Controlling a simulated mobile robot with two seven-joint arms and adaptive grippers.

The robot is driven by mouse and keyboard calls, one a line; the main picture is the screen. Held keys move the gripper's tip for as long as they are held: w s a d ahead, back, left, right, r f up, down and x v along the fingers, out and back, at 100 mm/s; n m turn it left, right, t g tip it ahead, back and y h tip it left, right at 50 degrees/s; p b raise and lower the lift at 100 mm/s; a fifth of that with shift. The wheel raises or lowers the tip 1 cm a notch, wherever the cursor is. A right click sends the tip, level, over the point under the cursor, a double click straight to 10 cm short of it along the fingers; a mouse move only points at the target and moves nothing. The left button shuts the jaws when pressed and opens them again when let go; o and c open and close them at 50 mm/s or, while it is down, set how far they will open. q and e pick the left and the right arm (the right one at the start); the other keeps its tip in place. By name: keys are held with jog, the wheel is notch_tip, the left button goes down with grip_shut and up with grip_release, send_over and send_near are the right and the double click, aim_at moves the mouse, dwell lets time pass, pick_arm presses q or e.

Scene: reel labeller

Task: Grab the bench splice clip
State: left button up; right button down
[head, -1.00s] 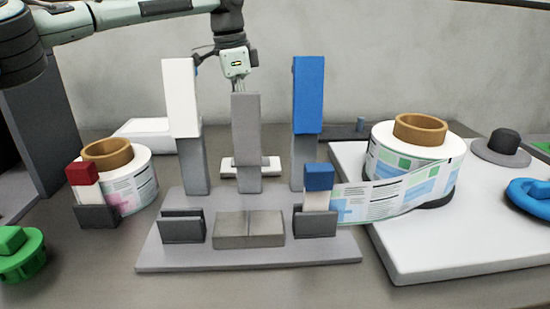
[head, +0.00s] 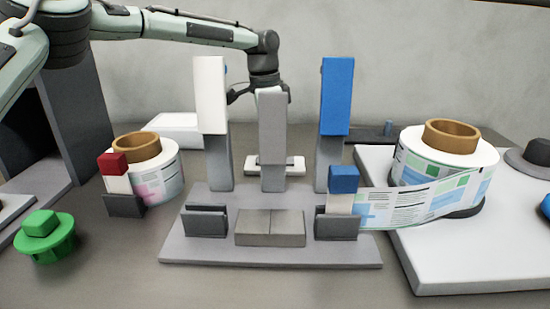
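No part carries a readable name, so I cannot tell for sure which one is the bench splice clip. A red-and-white block (head: 114,172) stands in a dark grey holder at the left. A blue-and-white block (head: 343,180) stands in a similar holder at the right of the grey splicing base (head: 270,255). A small white piece (head: 292,164) lies behind the grey upright (head: 272,130). My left gripper (head: 260,98) points down behind the top of that upright. Its fingers show spread on either side, with nothing visibly held; the upright hides the space between them. My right gripper is out of view.
White (head: 210,95) and blue (head: 337,95) uprights flank the grey one. A label reel (head: 160,178) stands left, and another (head: 470,185) sits on a white platform (head: 430,265), its strip reaching the base. A green knob (head: 45,235) is at front left.

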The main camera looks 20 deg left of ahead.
pick_arm(q)
jog(key=c, duration=1.2)
jog(key=shift+r, duration=0.15)
